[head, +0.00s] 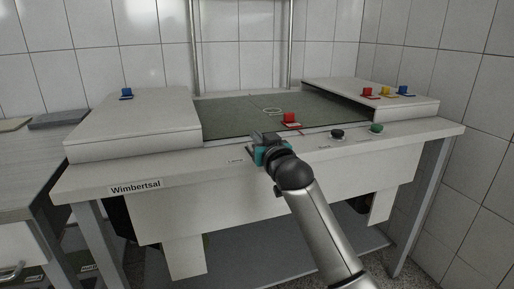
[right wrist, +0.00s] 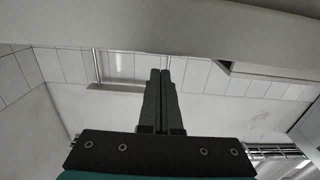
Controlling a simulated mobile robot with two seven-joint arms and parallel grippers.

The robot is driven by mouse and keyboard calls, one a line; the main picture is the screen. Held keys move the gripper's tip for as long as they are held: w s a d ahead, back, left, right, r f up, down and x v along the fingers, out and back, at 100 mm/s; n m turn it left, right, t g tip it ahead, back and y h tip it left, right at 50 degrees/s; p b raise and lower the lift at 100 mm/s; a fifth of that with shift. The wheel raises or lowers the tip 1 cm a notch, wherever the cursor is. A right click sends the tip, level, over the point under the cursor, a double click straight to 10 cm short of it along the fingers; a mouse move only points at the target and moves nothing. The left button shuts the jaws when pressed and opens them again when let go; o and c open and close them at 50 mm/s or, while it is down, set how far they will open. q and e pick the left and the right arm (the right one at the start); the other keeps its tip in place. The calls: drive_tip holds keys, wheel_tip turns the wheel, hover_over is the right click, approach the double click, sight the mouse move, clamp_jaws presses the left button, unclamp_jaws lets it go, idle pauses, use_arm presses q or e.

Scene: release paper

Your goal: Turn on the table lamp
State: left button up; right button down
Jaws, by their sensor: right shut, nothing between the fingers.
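The white work table (head: 330,165) has a green-grey recessed top (head: 240,118) and a row of small controls along its front edge. A black knob (head: 337,133) and a green knob (head: 376,127) sit on the right of that edge. My right gripper (head: 263,137) is at the front edge, left of the black knob, and hides the part of the edge behind it. In the right wrist view its two fingers (right wrist: 160,75) are together and empty, pointing at a pale surface edge (right wrist: 200,38). I cannot tell which part is the lamp or its switch. My left gripper is not in view.
A red block (head: 291,118) is just beyond my right gripper. A blue piece (head: 126,94) lies on the left raised box (head: 140,122). Red, yellow and blue pieces (head: 385,92) lie on the right raised box. A side table (head: 25,160) stands at the left.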

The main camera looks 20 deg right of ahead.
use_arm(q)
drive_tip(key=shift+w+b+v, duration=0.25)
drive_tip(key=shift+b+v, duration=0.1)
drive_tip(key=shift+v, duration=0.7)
use_arm(e)
drive_tip(key=shift+w+f, duration=0.15)
drive_tip(key=shift+f, duration=0.65)
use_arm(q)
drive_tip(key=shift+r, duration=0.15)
use_arm(e)
drive_tip(key=g+p, duration=0.1)
drive_tip(key=p, duration=0.3)
drive_tip(key=shift+w+f+p, duration=0.2)
drive_tip(key=shift+p, duration=0.15)
drive_tip(key=shift+f, duration=0.1)
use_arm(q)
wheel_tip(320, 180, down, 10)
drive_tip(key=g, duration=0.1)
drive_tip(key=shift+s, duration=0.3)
